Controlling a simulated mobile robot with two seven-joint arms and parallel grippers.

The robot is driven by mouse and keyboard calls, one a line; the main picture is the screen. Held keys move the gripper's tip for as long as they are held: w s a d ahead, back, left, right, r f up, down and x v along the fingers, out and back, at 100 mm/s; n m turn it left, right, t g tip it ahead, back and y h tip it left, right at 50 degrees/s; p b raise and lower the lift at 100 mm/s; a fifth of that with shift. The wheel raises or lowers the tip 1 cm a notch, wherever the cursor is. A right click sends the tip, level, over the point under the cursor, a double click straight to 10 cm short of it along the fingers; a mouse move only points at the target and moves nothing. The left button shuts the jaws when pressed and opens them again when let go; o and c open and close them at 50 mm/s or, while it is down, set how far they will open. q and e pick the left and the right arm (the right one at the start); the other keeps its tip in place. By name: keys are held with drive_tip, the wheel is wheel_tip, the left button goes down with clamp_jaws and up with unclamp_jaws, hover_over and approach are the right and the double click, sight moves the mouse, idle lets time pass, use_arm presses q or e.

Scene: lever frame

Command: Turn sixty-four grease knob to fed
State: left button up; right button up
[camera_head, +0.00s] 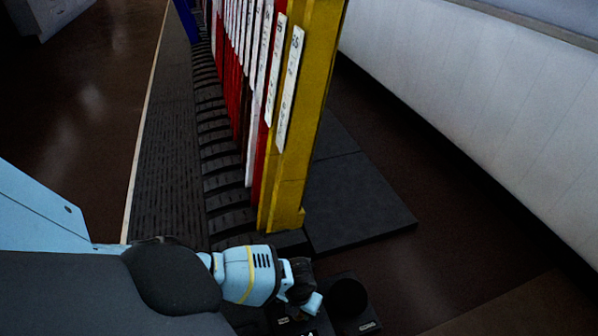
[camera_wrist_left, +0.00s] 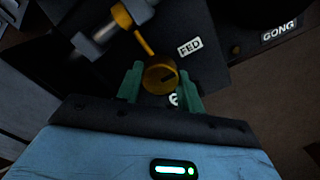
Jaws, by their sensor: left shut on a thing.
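In the left wrist view, a round brass knob (camera_wrist_left: 157,79) with a dark pointer mark sits between the two green fingers of my left gripper (camera_wrist_left: 160,88). The gripper is shut on the knob. The mark points right and slightly up in that view. A white FED label (camera_wrist_left: 190,47) lies up and to the right of the knob. A second label (camera_wrist_left: 174,98) below the knob is mostly hidden. In the head view my left gripper (camera_head: 308,301) is low at the near end of the lever frame, and the knob cannot be made out. My right gripper is not in view.
A yellow lever (camera_head: 300,110) stands nearest in a row of red, white and blue ones with number plates. A black round part (camera_head: 348,295) is right of my gripper; a GONG label (camera_wrist_left: 282,31) shows nearby. A metal cylinder (camera_wrist_left: 100,33) is left of the knob. Open floor lies right.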

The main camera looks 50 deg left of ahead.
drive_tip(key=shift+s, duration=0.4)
use_arm(q)
drive_tip(key=o, duration=1)
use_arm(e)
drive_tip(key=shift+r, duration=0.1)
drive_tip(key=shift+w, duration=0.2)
use_arm(q)
wheel_tip(320, 180, up, 6)
drive_tip(key=p, duration=0.3)
drive_tip(key=shift+r, duration=0.1)
drive_tip(key=shift+r+p, duration=0.45)
drive_tip(key=shift+r, duration=0.3)
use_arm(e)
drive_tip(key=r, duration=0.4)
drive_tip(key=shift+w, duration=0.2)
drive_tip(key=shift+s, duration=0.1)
